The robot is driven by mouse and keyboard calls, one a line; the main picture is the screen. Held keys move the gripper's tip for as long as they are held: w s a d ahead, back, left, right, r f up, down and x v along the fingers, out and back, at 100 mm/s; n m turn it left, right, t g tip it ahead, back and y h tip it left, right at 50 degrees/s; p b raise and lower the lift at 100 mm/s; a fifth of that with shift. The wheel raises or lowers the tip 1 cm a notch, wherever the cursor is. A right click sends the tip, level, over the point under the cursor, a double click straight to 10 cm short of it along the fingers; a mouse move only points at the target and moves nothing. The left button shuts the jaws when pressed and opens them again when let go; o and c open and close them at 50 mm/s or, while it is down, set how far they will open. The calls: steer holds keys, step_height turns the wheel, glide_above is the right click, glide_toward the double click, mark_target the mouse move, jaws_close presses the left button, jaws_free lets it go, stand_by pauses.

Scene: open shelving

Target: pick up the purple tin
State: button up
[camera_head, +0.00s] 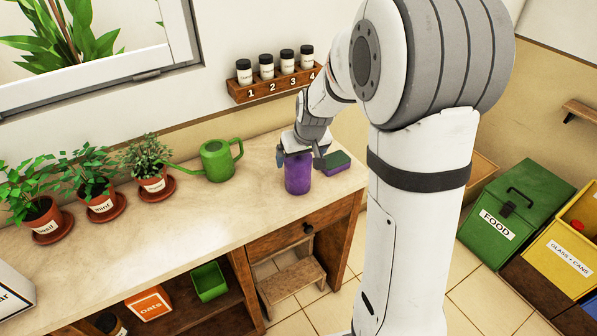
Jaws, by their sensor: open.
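The purple tin (298,176) stands upright on the pale counter (215,222), toward its right end. My gripper (299,157) points down right over the tin, with its fingers at the tin's upper part. The fingers are open. One finger shows to the left of the tin's top and one to the right. The picture is too small to tell whether either finger touches the tin. The tin's top is hidden by my gripper.
A wall rack (275,83) with several numbered jars is behind. The counter's front middle is clear.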

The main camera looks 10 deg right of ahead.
steer(key=p+x, duration=0.1)
steer(key=x, duration=0.5)
steer(key=shift+s, duration=0.1)
steer(key=c, duration=1.1)
